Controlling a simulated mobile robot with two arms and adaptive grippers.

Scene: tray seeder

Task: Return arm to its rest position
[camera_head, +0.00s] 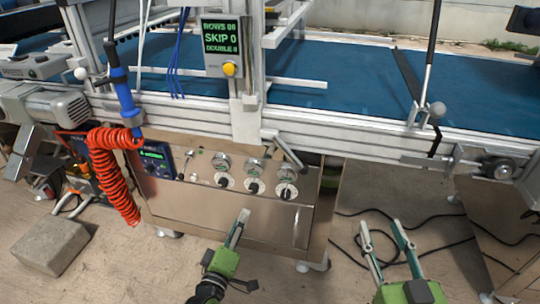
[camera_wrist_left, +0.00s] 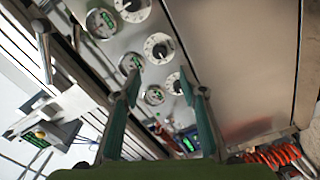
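My left gripper (camera_head: 241,220) is in front of the lower steel control panel (camera_head: 200,205), at its right half. In the head view its fingers overlap almost edge-on. In the left wrist view the left gripper (camera_wrist_left: 158,96) shows two fingers well apart, with nothing between them but the panel behind. My right gripper (camera_head: 380,228) is at the lower right, over the floor, with its two fingers spread and empty. The gauges (camera_head: 254,166) and black knobs (camera_head: 253,188) sit on the panel just above the left gripper; a knob (camera_wrist_left: 159,48) also shows in the wrist view.
A blue conveyor belt (camera_head: 330,85) runs across the machine's top. A display box (camera_head: 222,47) with a yellow button stands above it. A red coiled hose (camera_head: 112,180) hangs at left near a concrete block (camera_head: 50,245). Black cables (camera_head: 450,240) lie on the floor at right.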

